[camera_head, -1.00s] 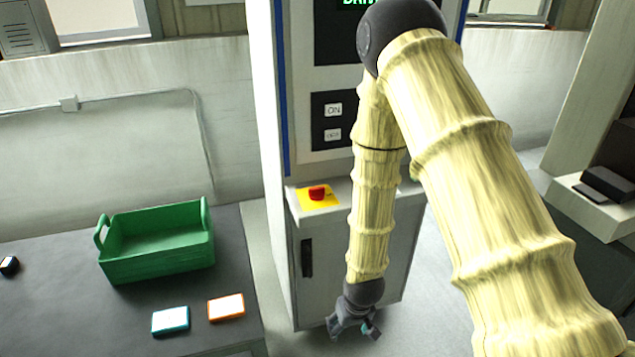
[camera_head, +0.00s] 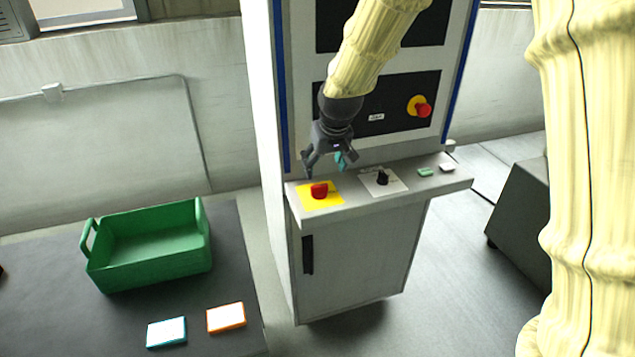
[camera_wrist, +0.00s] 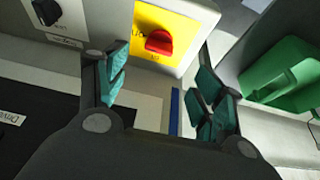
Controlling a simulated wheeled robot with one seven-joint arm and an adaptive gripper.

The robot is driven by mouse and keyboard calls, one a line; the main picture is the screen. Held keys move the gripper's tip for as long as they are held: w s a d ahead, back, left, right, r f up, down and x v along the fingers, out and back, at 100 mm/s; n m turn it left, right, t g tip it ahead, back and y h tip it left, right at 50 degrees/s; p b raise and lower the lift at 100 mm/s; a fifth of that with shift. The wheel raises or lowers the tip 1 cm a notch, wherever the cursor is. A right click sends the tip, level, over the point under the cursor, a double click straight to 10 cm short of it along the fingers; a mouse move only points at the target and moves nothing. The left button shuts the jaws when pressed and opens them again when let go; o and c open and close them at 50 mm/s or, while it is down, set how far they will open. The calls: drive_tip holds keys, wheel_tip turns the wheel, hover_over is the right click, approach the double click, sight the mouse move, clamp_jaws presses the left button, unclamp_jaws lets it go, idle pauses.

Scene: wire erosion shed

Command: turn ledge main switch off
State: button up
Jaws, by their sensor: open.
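The cabinet has a grey ledge (camera_head: 350,207) with a red knob (camera_head: 319,190) on a yellow plate (camera_head: 334,201) at its left end. A black knob (camera_head: 383,178) on a white plate sits to its right. My gripper (camera_head: 326,170) is open and empty, above and slightly behind the red knob, not touching it. In the wrist view the red knob (camera_wrist: 159,41) shows beyond my open fingertips (camera_wrist: 158,72), roughly between them. The black knob (camera_wrist: 46,11) is at the upper left there.
A red button (camera_head: 423,110) on a yellow ring is on the upright panel. Small green and white items lie at the ledge's right end. A green crate (camera_head: 150,275) and two cards (camera_head: 226,318) lie on the dark table at left.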

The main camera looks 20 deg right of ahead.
sight(320, 186)
drive_tip(key=shift+p+x, duration=1.6)
drive_tip(key=shift+x, duration=3.7)
drive_tip(key=shift+d, duration=0.15)
drive_tip(key=c, duration=1)
